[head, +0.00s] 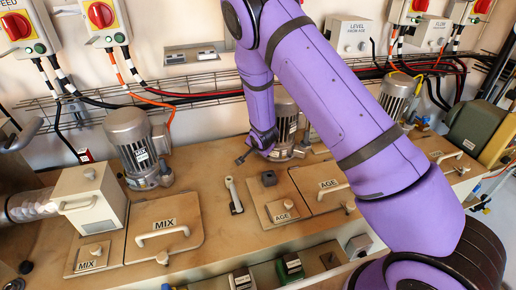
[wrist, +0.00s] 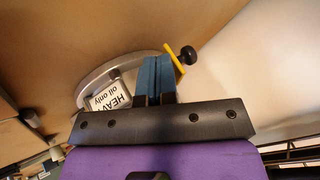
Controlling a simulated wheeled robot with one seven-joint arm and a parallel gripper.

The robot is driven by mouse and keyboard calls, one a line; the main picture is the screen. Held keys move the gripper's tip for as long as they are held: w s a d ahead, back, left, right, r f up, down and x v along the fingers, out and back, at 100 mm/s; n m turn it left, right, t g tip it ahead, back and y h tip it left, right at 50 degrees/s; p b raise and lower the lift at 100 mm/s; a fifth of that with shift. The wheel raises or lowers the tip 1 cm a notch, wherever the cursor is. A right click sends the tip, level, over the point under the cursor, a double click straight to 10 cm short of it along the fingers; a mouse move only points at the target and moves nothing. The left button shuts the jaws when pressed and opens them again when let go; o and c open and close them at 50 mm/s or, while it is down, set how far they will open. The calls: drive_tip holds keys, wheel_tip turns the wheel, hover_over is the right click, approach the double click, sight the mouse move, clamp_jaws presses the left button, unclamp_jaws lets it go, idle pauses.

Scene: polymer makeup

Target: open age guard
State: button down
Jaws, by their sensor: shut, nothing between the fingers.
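The larger wooden panel labelled AGE (head: 318,176) lies flat on the bench in the head view. It has a pale handle (head: 334,189), and my purple arm hides its right part. A smaller square AGE panel (head: 283,212) with a pale knob lies to its left and nearer. My gripper (head: 242,160) is above the bench, behind and left of these panels, clear of the handle. In the wrist view its blue fingers (wrist: 158,78) are together and empty. They appear close to a grey metal part (wrist: 97,82) labelled HEAVY oil only; contact cannot be told.
A motor (head: 285,125) stands behind my gripper. A MIX panel (head: 190,216) lies left. A yellow piece with a black knob (wrist: 188,55) is near my fingertips.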

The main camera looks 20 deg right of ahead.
idle(0.3)
drive_tip(key=shift+w+a+m+h, duration=0.25)
drive_tip(key=shift+a+m+h, duration=0.2)
drive_tip(key=shift+m, duration=0.25)
drive_tip(key=shift+w+a, duration=0.3)
drive_tip(key=shift+d, duration=0.2)
drive_tip(key=shift+s+d, duration=0.4)
drive_tip(key=shift+d, duration=0.1)
